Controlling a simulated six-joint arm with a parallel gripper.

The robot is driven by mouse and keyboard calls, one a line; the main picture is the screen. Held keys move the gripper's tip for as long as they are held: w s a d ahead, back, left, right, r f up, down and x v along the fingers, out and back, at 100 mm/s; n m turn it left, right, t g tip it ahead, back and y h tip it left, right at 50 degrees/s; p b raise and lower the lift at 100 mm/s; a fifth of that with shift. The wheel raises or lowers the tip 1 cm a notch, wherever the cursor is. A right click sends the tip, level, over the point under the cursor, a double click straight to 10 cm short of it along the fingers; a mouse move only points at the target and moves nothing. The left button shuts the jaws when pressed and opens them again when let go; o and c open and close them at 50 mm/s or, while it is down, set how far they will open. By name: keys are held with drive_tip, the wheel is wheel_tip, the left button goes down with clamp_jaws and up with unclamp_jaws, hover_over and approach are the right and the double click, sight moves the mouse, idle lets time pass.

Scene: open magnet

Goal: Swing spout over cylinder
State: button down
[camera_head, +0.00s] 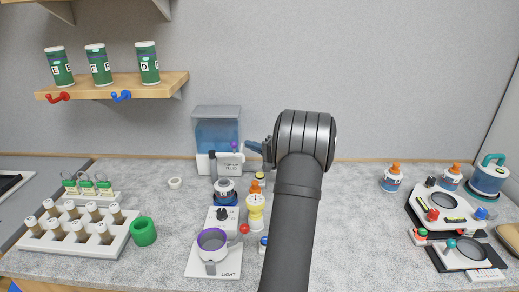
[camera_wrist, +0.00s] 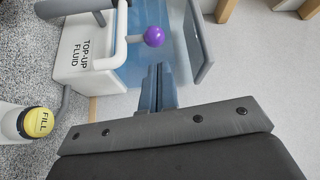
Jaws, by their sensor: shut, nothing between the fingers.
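The top-up fluid tank (camera_head: 217,125) stands at the back middle of the bench, clear-walled with blue fluid and a white labelled front (camera_wrist: 80,65). A grey tube-like part (camera_wrist: 70,8), perhaps the spout, crosses the tank's upper left in the wrist view. My gripper (camera_head: 251,146) is shut and empty, close to the knob's right, apparently apart from it; its fingers also show in the wrist view (camera_wrist: 160,70). I cannot tell which item is the cylinder.
A yellow-capped FILL bottle (camera_wrist: 38,122) stands near the tank. A jar on a dark blue base (camera_head: 225,188), a yellow gauge (camera_head: 255,206) and a LIGHT stand (camera_head: 213,262) crowd the front. A vial rack (camera_head: 125,240) is left.

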drive_tip(key=shift+x, duration=2.25)
drive_tip(key=shift+s+t, duration=0.2)
drive_tip(key=shift+t, duration=0.1)
